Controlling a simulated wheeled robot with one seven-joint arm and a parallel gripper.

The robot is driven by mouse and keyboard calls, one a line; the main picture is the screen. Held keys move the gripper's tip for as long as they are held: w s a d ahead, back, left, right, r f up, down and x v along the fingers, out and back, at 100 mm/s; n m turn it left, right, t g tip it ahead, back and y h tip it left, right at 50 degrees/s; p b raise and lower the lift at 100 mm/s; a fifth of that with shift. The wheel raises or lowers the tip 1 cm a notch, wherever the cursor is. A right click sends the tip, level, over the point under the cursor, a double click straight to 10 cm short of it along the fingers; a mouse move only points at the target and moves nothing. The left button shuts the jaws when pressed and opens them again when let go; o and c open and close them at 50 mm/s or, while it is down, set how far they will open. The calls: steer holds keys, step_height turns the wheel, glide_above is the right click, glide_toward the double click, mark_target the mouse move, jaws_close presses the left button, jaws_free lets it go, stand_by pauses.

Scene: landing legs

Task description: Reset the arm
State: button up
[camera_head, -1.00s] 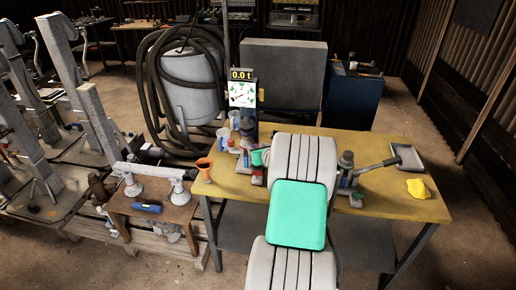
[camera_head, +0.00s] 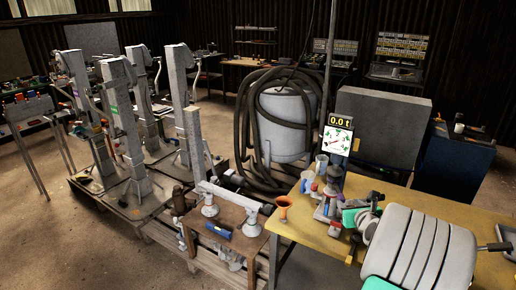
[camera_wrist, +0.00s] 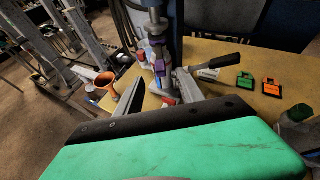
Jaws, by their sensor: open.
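My gripper (camera_wrist: 159,88) shows in the wrist view as two grey fingers spread apart, past the dark and green part of my own arm. No held object is visible between them. It points over the yellow workbench (camera_wrist: 213,100), towards the upright press-like stand with the gauge (camera_head: 338,143). In the head view my pale ribbed arm link covers the bench's right part, and the fingers cannot be made out clearly.
An orange funnel (camera_head: 284,207) stands at the bench's left edge. Orange (camera_wrist: 271,88) and green (camera_wrist: 244,82) tags lie on the bench. Grey landing legs (camera_head: 122,125), a hose-wrapped tank (camera_head: 285,125) and a low wooden stand (camera_head: 226,215) are further left.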

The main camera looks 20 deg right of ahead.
steer(key=s+a+f+n+g+y, duration=0.2)
steer(key=s+a+f+n+g, duration=0.15)
steer(key=f+n, duration=0.4)
steer(key=s+a+f+n+g+y, duration=0.25)
steer(key=s+f+n, duration=0.25)
steer(key=n, duration=0.5)
steer(key=s+a+f+n+g+y, duration=0.2)
steer(key=s+a+n+g, duration=0.3)
steer(key=s+a+n, duration=0.55)
steer(key=s+a+r+n+g+h, duration=0.1)
steer(key=s+a+r+n+g, duration=0.1)
steer(key=s+a+r+n, duration=0.35)
steer(key=w+a+r+n+t, duration=0.2)
steer(key=a+r, duration=0.4)
steer(key=a, duration=0.3)
steer(key=w+a+r+n+t, duration=0.2)
steer(key=w+a+r+n, duration=0.2)
steer(key=a, duration=0.5)
steer(key=w+r, duration=0.2)
steer(key=w, duration=0.1)
steer(key=shift+r+t, duration=0.3)
steer(key=shift+r, duration=0.05)
steer(key=shift+h, duration=0.25)
